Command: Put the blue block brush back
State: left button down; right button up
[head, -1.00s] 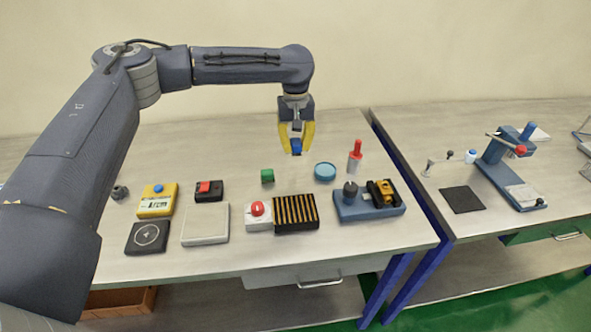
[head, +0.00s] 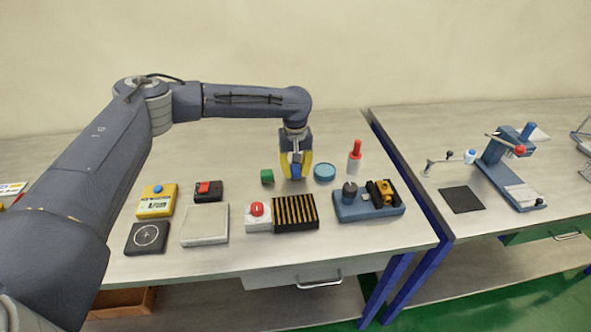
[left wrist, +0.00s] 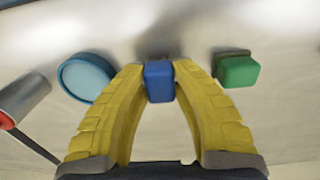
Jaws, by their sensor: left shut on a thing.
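The blue block brush (left wrist: 159,82) is between the yellow fingertips of my left gripper (left wrist: 160,75) in the left wrist view. In the head view, my left gripper (head: 296,172) is shut on the brush (head: 296,170) and points down, low over the table's rear middle. It stands between the green block (head: 267,176) and the round blue dish (head: 324,172). I cannot tell whether the brush touches the table. My right gripper is not in view.
A red-topped bottle (head: 355,158) stands right of the dish. A black-and-yellow slatted block (head: 295,212) and a red button box (head: 258,217) lie in front. A blue fixture (head: 368,204) is at the right. The table behind the gripper is clear.

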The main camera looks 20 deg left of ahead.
aim_at(295, 167)
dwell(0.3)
pick_arm(q)
jog(key=c, duration=1.2)
grip_release()
jog(key=shift+f, duration=0.1)
notch_tip(295, 167, up, 12)
jog(key=shift+r, duration=0.15)
